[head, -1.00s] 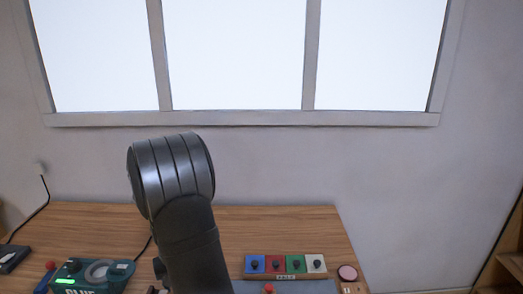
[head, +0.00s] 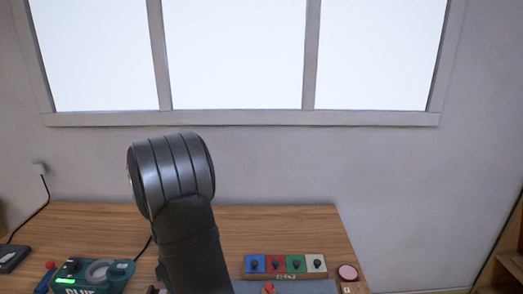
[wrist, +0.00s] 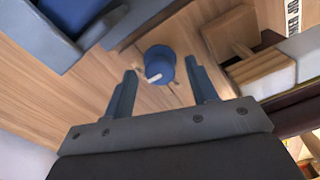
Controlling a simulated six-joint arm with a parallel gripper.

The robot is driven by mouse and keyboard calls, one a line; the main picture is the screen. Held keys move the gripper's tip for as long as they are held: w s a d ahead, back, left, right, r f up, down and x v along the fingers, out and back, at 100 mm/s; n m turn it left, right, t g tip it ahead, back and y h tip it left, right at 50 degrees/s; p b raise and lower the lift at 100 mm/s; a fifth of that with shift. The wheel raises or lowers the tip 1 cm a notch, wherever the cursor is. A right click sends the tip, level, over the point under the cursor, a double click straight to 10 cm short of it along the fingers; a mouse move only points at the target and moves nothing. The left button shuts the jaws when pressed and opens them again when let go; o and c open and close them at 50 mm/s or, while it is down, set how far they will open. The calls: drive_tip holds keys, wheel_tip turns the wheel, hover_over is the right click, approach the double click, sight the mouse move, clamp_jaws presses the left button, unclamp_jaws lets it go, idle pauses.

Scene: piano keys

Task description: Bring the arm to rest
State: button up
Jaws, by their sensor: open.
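My arm stands upright over the wooden table (head: 110,220) in the head view, its dark grey joint in front of the wall. My gripper (wrist: 163,80) shows in the wrist view with its two dark fingers spread apart. A blue knob (wrist: 160,64) with a white mark appears between and beyond the fingertips. I cannot tell how far below the fingers it is, and nothing is seen gripped. The gripper itself is not visible in the head view.
A row of coloured tiles with dark knobs (head: 286,265) lies on the table, with a pink round button (head: 347,273) to its right. A green device (head: 92,274) is at the left. In the wrist view a wooden block (wrist: 262,73) lies right of the fingers.

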drive_tip(key=shift+n, duration=1.3)
drive_tip(key=o, duration=1)
drive_tip(key=shift+o, duration=0.2)
drive_tip(key=shift+w+r, duration=0.15)
drive_tip(key=shift+w, duration=0.05)
drive_tip(key=shift+w+r, duration=0.55)
drive_tip(key=shift+r, duration=0.1)
drive_tip(key=s+a+r+n, duration=0.1)
drive_tip(key=s+r+n, duration=0.4)
drive_tip(key=r, duration=0.5)
drive_tip(key=s+a+r+n, duration=0.2)
drive_tip(key=r+n, duration=0.6)
drive_tip(key=r, duration=0.2)
drive_tip(key=s+a+r+n, duration=0.1)
drive_tip(key=s+r+n, duration=0.4)
drive_tip(key=r, duration=0.5)
wheel_tip(320, 180, down, 10)
drive_tip(key=w+n, duration=0.1)
drive_tip(key=shift+w+a, duration=0.15)
drive_tip(key=shift+a, duration=0.05)
